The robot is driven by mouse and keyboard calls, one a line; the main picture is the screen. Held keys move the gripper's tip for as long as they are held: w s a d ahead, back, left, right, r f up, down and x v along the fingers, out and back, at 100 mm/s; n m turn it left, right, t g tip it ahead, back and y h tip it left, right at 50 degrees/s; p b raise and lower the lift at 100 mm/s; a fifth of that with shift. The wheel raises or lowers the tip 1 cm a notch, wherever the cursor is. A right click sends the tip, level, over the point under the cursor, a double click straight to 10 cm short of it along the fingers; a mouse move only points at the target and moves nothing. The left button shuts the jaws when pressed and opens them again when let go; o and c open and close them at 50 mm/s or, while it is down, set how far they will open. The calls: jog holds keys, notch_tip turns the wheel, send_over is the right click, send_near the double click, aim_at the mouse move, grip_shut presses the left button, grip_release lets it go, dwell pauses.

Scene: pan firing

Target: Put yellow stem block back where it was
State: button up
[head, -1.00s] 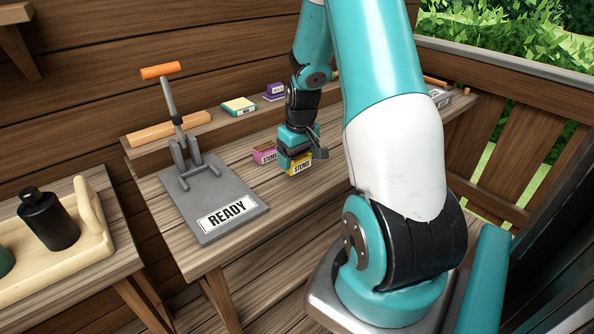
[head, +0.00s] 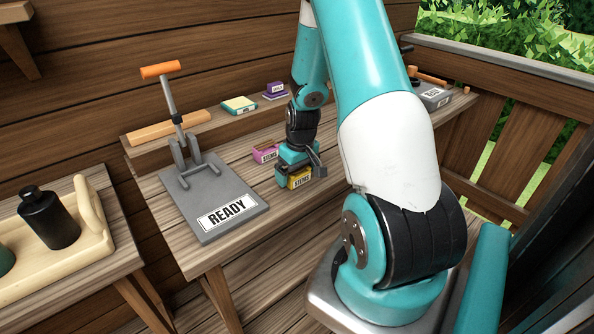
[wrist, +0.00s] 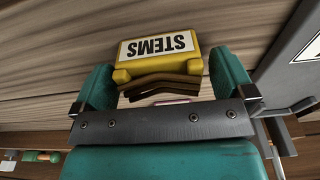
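The yellow stem block (head: 300,179), labelled STEMS, is between the fingers of my gripper (head: 296,172), low over or on the bench top; I cannot tell whether its base touches the wood. In the wrist view the yellow stem block (wrist: 160,52) sits between the two teal fingers of my gripper (wrist: 165,78), close to both of them, with brown stems showing on its near side. A pink block (head: 264,155), also labelled STEMS, stands just left of and behind my gripper.
A grey plate marked READY (head: 205,213) with an orange-handled lever (head: 170,95) lies left on the bench. A yellow-and-teal block (head: 239,104) and a purple block (head: 275,90) sit on the back ledge. Bare bench (head: 245,195) lies between plate and gripper.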

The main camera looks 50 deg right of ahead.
aim_at(300, 174)
notch_tip(300, 174, up, 11)
jog(key=s, duration=0.1)
jog(key=w+a+r+n+y, duration=0.1)
jog(key=a+r+n, duration=0.15)
jog(key=a, duration=0.45)
jog(key=w+a+r+n, duration=0.1)
jog(key=a+r, duration=0.2)
jog(key=a, duration=0.4)
jog(key=s+a+r+n+y, duration=0.1)
jog(key=s+a+r+n, duration=0.2)
jog(key=s+a, duration=0.5)
jog(key=s+a+r+n+g+y, duration=0.1)
jog(key=s+a, duration=0.7)
jog(key=a, duration=0.8)
notch_tip(300, 174, up, 3)
jog(key=shift+a+f+n+y, duration=0.1)
jog(key=shift+a+n+y, duration=0.1)
jog(key=shift+n+y, duration=0.8)
jog(key=shift+s, duration=0.1)
